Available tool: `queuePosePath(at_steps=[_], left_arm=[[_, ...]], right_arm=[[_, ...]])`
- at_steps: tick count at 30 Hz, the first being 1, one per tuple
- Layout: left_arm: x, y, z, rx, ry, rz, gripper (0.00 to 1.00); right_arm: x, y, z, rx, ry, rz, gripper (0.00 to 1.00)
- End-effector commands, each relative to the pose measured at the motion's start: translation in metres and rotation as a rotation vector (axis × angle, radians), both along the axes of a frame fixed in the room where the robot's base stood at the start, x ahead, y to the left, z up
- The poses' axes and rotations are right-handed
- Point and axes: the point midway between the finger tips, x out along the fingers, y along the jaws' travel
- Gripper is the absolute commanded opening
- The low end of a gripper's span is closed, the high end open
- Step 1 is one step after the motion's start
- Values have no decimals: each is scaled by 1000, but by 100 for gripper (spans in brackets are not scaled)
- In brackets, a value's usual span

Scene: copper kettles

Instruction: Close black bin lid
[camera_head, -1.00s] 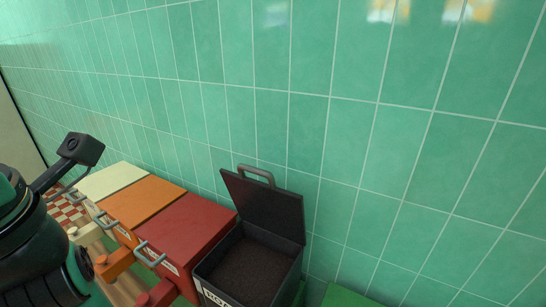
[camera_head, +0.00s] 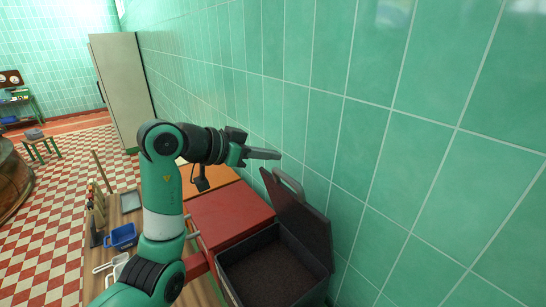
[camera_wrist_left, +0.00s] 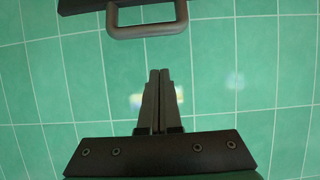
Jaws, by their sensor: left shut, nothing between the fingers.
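The black bin (camera_head: 270,268) stands against the green tiled wall with its lid (camera_head: 298,215) raised and leaning back toward the wall. Dark grainy contents show inside the bin. The lid's grey handle (camera_head: 289,183) is at its top edge. My left gripper (camera_head: 278,154) is shut and empty, above and a little left of the handle, close to the wall. In the left wrist view the shut fingers (camera_wrist_left: 159,75) point toward the handle (camera_wrist_left: 147,27) and the lid's dark edge (camera_wrist_left: 85,6), with a visible gap. My right gripper is not in view.
A red-lidded bin (camera_head: 228,213) and an orange-lidded bin (camera_head: 207,180) stand left of the black bin. A wooden bench holds a blue container (camera_head: 122,237) and a grey tray (camera_head: 130,201). The green wall (camera_head: 420,150) bounds the right side.

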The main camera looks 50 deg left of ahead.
Motion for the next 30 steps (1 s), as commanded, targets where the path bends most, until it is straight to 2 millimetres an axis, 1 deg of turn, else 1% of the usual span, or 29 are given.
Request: queuePosePath(at_steps=[1, 6, 13, 15, 21, 24, 30], left_arm=[[8, -2, -3, -2, 5, -2, 0], [39, -6, -16, -2, 4, -5, 0], [75, -11, -33, 0, 4, -4, 0], [62, -7, -38, 3, -1, 0, 0], [42, -5, -48, 2, -1, -2, 0], [38, -5, -50, 2, -1, -3, 0], [37, -5, -51, 2, -1, -3, 0]], right_arm=[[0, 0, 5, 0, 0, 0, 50], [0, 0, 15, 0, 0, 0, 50], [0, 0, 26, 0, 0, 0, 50], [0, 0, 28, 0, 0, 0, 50], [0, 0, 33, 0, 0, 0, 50], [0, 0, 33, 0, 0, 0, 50], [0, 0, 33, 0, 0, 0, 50]])
